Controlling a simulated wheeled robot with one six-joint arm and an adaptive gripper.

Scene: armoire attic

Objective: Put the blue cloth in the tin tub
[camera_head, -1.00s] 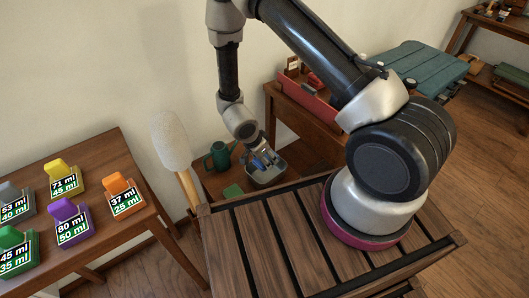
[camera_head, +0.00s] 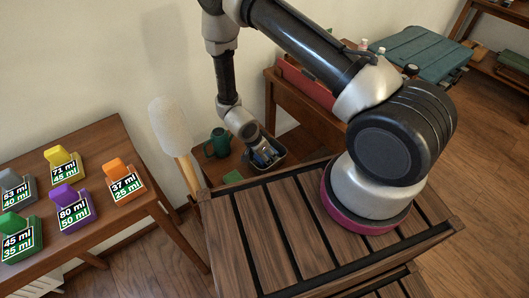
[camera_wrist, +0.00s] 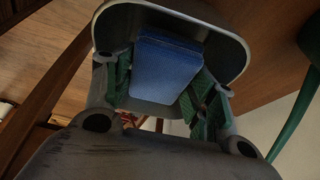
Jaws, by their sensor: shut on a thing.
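My gripper (camera_head: 261,152) is shut on the blue cloth (camera_wrist: 165,68), a folded block between its green-padded fingers in the wrist view. The grey tin tub (camera_head: 279,167) stands on a small low wooden table in the head view, right under the gripper. In the wrist view the tub's pale rim (camera_wrist: 240,48) curves around the cloth, which shows within the tub's outline. The gripper partly hides the cloth and the tub in the head view. I cannot tell whether the cloth touches the tub's floor.
A green mug (camera_head: 217,142) stands left of the tub, and a green flat piece (camera_head: 233,177) lies in front of it. A red box (camera_head: 303,82) is on a taller table behind right. A white-headed mallet (camera_head: 168,125) stands left. Coloured labelled blocks fill the left table (camera_head: 110,220).

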